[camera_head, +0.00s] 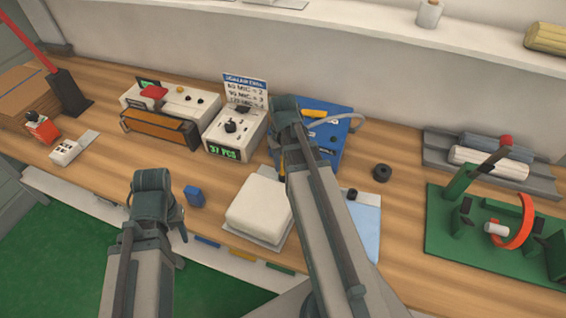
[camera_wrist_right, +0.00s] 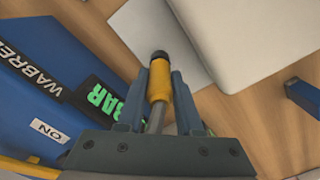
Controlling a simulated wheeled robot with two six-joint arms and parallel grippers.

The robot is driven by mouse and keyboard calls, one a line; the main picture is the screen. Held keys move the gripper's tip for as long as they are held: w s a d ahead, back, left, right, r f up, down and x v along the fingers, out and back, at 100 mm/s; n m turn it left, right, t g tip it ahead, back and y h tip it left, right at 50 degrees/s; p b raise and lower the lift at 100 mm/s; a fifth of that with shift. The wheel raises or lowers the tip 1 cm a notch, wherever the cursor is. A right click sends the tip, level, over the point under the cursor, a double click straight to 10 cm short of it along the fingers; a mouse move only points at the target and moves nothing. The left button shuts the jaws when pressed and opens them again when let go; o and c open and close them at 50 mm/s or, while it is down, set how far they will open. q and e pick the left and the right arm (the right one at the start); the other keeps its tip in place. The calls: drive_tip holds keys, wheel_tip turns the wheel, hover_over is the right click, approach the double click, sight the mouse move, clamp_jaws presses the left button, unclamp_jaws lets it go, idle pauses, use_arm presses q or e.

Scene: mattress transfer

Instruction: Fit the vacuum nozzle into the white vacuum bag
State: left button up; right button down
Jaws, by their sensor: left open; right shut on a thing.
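The vacuum nozzle (camera_wrist_right: 160,80) is a yellow piece with a black tip. My right gripper (camera_wrist_right: 160,88) is shut on it, and the tip points away from the wrist. In the head view a bit of yellow (camera_head: 282,172) shows beside my right arm, which hides most of that gripper. The white vacuum bag (camera_head: 260,205) is a puffy block on a pale flat sheet; it also shows in the right wrist view (camera_wrist_right: 255,35). The nozzle tip appears over the sheet's edge, apart from the puffy part. My left gripper (camera_head: 181,234) is open and empty, left of the bag.
A blue machine (camera_head: 335,130) with a grey hose stands behind my right gripper. A small blue block (camera_head: 194,196) lies left of the bag. A light-blue sheet (camera_head: 368,225) lies right. A counter box (camera_head: 235,130) and a green fixture (camera_head: 490,235) stand on the bench.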

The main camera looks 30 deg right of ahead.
drive_tip(key=shift+f+b, duration=0.3)
drive_tip(key=shift+f, duration=0.05)
drive_tip(key=shift+c, duration=2.4)
unclamp_jaws()
drive_tip(key=shift+r, duration=0.1)
wheel_tip(320, 180, up, 14)
drive_tip(key=p, duration=1.4)
drive_tip(key=shift+a+f, duration=0.15)
drive_tip(key=shift+f, duration=0.05)
drive_tip(key=s+a+f+n+b, duration=0.1)
drive_tip(key=s+a, duration=0.1)
drive_tip(key=a, duration=0.6)
drive_tip(key=s+a+f+n+b, duration=0.1)
drive_tip(key=s+a+n+b, duration=0.1)
drive_tip(key=a, duration=0.6)
drive_tip(key=s+a+f+n+h+b, duration=0.1)
drive_tip(key=s+a+f, duration=0.1)
drive_tip(key=a, duration=0.7)
drive_tip(key=shift+s+n, duration=0.4)
drive_tip(key=shift+s, duration=0.5)
